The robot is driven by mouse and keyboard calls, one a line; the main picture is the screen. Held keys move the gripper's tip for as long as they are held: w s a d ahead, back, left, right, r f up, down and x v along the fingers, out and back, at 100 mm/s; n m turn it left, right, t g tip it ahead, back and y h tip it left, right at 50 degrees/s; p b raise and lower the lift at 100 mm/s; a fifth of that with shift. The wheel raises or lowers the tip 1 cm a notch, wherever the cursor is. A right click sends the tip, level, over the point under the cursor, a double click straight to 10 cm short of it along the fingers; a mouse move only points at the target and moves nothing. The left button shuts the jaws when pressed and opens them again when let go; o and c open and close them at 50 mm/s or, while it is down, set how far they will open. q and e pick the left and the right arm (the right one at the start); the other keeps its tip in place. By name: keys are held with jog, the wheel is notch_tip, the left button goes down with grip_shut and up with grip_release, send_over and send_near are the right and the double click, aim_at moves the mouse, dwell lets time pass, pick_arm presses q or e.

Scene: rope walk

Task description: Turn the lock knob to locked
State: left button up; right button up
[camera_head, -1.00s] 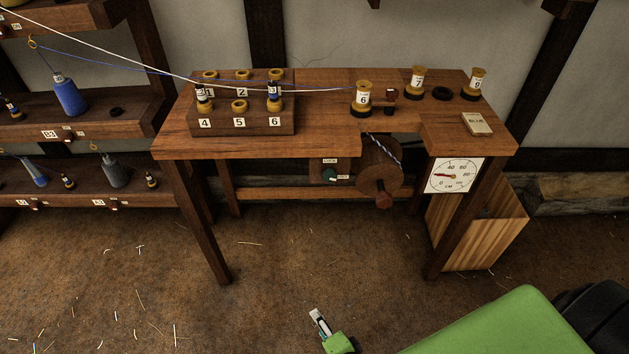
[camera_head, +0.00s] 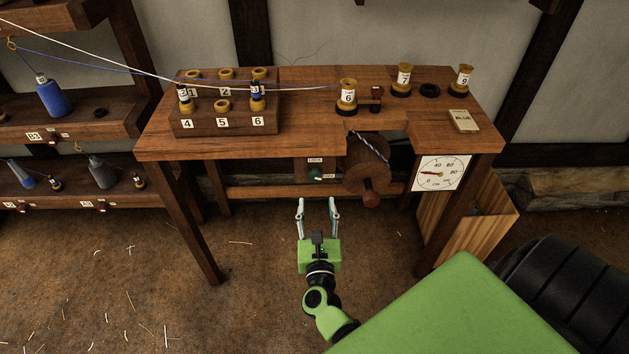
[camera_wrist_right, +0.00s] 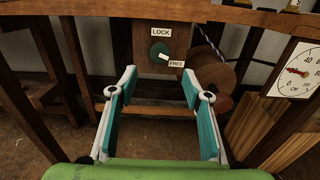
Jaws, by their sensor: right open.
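The lock knob is a small dark green round knob (camera_head: 316,174) on a wooden panel under the bench; it also shows in the right wrist view (camera_wrist_right: 159,51). There a LOCK label (camera_wrist_right: 161,30) sits above it and a second label, seeming to read FREE (camera_wrist_right: 176,64), at its lower right. The knob's pale pointer aims toward that lower-right label. My right gripper (camera_head: 318,201) is open and empty, in front of and below the knob, fingers toward the bench. In the wrist view its fingers (camera_wrist_right: 159,80) frame the knob from a distance, apart from it. My left gripper is out of view.
A wooden reel (camera_head: 368,165) with a red-brown handle hangs right of the knob. A dial (camera_head: 440,173) is on the bench's right front. The bench top (camera_head: 310,125) overhangs the knob. A wooden bin (camera_head: 480,215) stands at right.

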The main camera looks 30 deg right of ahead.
aim_at(316, 178)
jog(key=x, duration=0.9)
jog(key=shift+w+p, duration=0.15)
jog(key=shift+p, duration=0.2)
jog(key=c, duration=1.1)
